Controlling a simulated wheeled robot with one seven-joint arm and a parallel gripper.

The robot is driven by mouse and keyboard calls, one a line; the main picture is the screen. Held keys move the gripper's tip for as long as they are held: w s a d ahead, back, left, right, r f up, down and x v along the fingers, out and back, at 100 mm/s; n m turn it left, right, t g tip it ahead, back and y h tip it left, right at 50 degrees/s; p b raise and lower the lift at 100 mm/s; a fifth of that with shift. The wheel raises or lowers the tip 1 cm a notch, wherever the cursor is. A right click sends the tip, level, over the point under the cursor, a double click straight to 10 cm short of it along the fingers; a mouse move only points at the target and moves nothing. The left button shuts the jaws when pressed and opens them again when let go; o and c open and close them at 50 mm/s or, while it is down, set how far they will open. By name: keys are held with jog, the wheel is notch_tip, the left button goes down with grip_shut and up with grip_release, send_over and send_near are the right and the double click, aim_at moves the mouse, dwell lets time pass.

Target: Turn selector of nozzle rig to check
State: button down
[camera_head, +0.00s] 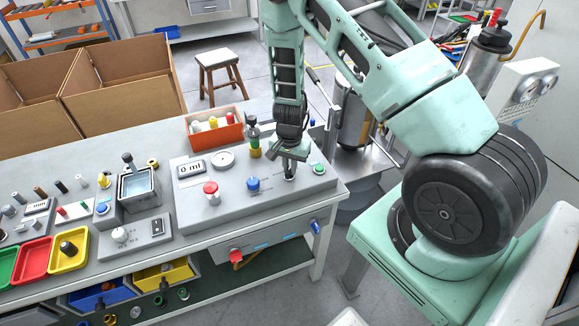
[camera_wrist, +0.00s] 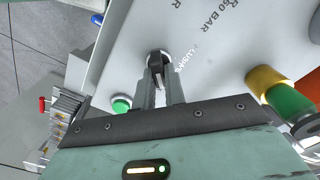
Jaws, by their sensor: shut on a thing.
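The nozzle rig (camera_head: 235,199) is a grey sloped panel at the right end of the bench, with a "0 ml" display. Its selector (camera_wrist: 157,56) is a small dark knob on a round base, with partly hidden lettering beside it. My gripper (camera_head: 290,176) points down at the right part of the panel. In the wrist view my gripper (camera_wrist: 160,90) is shut on the selector, one finger on each side. The fingers hide much of the knob, so I cannot tell which mark it points to.
A green button (camera_head: 319,169) sits right of my gripper, with a blue knob (camera_head: 253,184) and a red knob (camera_head: 211,189) to its left. A green-and-yellow nozzle (camera_head: 254,140) stands behind. An orange bin (camera_head: 214,132) is at the back. The bench's right edge is close.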

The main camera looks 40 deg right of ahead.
jog(key=shift+m, duration=0.3)
jog(key=c, duration=1.5)
grip_release()
jog(key=shift+o, duration=0.2)
jog(key=shift+r, duration=0.1)
notch_tip(320, 180, up, 17)
jog(key=b, duration=0.1)
jog(key=shift+r, duration=0.15)
